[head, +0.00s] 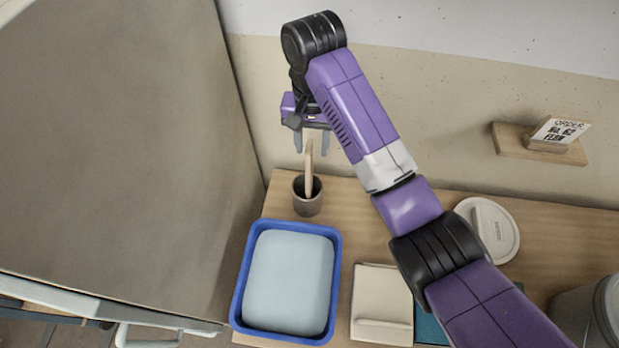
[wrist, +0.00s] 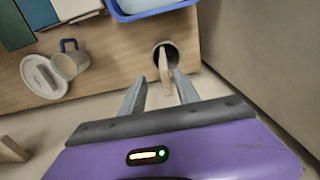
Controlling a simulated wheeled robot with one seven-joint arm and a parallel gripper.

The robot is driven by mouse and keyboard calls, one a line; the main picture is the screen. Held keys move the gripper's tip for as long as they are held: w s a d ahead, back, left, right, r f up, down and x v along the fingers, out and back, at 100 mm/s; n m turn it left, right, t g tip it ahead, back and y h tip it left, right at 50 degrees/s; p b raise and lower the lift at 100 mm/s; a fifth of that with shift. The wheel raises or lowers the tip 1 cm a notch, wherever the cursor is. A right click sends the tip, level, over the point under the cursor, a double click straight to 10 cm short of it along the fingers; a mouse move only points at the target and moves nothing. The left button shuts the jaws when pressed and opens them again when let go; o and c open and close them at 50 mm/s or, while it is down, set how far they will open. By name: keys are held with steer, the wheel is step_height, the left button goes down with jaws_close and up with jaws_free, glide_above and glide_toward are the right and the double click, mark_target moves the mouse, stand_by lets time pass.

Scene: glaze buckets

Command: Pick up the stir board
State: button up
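The stir board is a thin pale wooden stick (head: 309,170) standing upright, slightly tilted, in a brown-grey cup (head: 307,202). It also shows in the wrist view (wrist: 165,70), with its lower end in the cup (wrist: 172,52). My gripper (head: 311,150) is above the cup, pointing down. Its two grey fingers are apart, and in the wrist view the upper end of the stick shows between my fingers (wrist: 160,80). Neither finger appears to touch the stick. The lower part of the stick is hidden inside the cup.
A blue tub (head: 236,300) with pale contents stands in front of the cup. A cream box (head: 381,300), a round white lid (head: 507,240) and a grey bucket (head: 590,315) are to the right. A big panel (head: 110,150) closes the left side; the wall is behind.

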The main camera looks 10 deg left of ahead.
step_height(320, 180, down, 2)
steer(key=shift+f+b, duration=0.25)
steer(key=shift+b, duration=0.55)
glide_above(309, 182)
steer(key=w, duration=0.2)
steer(key=shift+w+a+f, duration=0.1)
steer(key=shift+w+f, duration=0.05)
steer(key=shift+f, duration=2.2)
jaws_close()
